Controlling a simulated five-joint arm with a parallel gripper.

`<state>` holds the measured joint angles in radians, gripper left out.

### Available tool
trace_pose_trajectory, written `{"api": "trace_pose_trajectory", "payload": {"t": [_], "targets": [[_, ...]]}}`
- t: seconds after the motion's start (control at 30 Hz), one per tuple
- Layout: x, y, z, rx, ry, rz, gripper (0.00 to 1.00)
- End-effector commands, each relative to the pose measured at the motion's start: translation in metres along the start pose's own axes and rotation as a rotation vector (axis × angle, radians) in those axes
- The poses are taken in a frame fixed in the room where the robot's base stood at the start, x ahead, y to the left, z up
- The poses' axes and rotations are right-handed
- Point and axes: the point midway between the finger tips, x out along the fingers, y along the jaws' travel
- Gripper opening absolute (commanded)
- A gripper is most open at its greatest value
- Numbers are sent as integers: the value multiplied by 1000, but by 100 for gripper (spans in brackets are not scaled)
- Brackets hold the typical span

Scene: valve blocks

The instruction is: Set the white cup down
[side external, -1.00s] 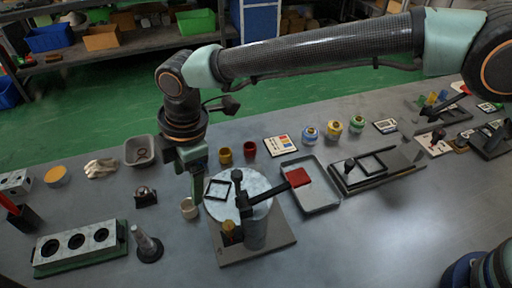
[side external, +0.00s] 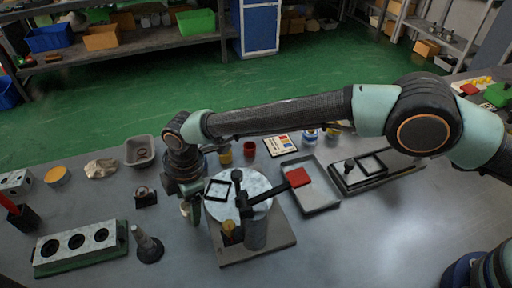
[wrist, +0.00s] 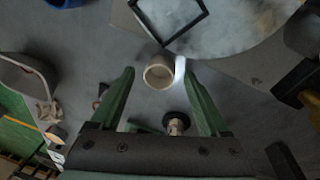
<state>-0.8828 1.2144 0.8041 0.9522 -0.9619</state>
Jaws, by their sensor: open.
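The white cup (side external: 184,208) stands on the grey bench, just left of the round pale-topped valve stand (side external: 255,190). My gripper (side external: 194,214) is low beside the cup and partly hides it in the side view. In the wrist view the cup (wrist: 158,76) shows its open rim between the tips of my two green fingers, near the right one. My gripper (wrist: 157,68) is open there, with a gap on the left side of the cup. I cannot tell whether the right fingertip touches the cup.
The stand with its black frame (side external: 218,190) and dark arms is close on the right. A yellow cup (side external: 225,156) and a red cup (side external: 249,149) stand behind. A grey tray (side external: 320,195) lies further right. A dark cone-based post (side external: 148,246) stands front left.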

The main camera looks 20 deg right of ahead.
Motion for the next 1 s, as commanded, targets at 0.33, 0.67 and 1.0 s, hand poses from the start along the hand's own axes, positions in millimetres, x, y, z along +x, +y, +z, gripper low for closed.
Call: {"api": "trace_pose_trajectory", "payload": {"t": [0.33, 0.67, 1.0], "targets": [[0, 0, 0, 0, 1, 1, 29], [0, 0, 0, 0, 0, 1, 0], [-15, 3, -2, 0, 2, 3, 0]]}}
